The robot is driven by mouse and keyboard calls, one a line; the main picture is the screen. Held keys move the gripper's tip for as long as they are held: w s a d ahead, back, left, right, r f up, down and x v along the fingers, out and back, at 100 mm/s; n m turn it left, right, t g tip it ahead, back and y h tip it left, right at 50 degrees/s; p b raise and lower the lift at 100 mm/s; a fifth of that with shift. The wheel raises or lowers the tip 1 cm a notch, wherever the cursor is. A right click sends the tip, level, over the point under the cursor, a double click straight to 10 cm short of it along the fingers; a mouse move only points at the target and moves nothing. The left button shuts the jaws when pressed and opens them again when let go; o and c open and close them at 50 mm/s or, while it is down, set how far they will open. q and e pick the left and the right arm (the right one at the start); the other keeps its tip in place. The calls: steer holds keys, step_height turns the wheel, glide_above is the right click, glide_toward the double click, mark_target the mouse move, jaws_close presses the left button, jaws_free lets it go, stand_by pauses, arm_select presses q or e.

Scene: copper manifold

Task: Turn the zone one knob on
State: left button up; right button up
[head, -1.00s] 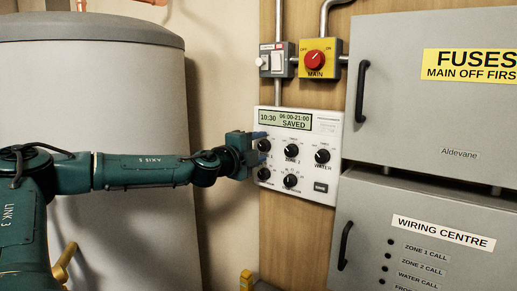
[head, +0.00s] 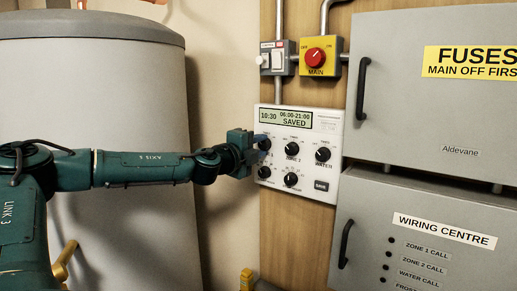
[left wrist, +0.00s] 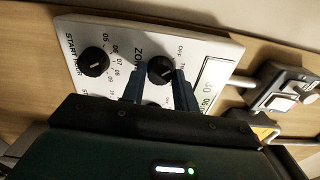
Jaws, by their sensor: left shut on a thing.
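The white control panel (head: 327,145) is on the wooden board, with several black knobs and a screen reading 10:30, 06:00-21:00, SAVED. My left gripper (head: 260,142) is at its upper left knob (head: 265,145). In the left wrist view, the fingers (left wrist: 158,88) are shut on this black knob (left wrist: 161,69), beside partly hidden lettering starting ZON. An OFF mark shows near it. The knob's white line shows, but I cannot tell its exact setting. The fingers hide part of the dial. My right gripper is not in view.
A red MAIN switch (head: 316,57) on a yellow box is above the panel. Grey fuse (head: 430,115) and wiring (head: 425,270) cabinets with black handles stand close on the right. A large grey tank (head: 95,100) stands behind my left arm.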

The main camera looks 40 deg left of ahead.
arm_select(q)
steer(key=shift+m+b, duration=0.55)
steer(key=shift+m, duration=0.65)
steer(key=m+b, duration=0.2)
steer(key=m, duration=0.2)
steer(key=m+b, duration=0.1)
steer(key=m, duration=0.2)
steer(key=m+b, duration=0.1)
steer(key=m, duration=0.2)
steer(key=shift+m+b, duration=0.3)
steer(key=shift+m, duration=0.1)
steer(key=shift+m+b, duration=0.55)
steer(key=shift+m, duration=1.05)
steer(key=shift+m+b, duration=0.3)
steer(key=shift+b, duration=0.1)
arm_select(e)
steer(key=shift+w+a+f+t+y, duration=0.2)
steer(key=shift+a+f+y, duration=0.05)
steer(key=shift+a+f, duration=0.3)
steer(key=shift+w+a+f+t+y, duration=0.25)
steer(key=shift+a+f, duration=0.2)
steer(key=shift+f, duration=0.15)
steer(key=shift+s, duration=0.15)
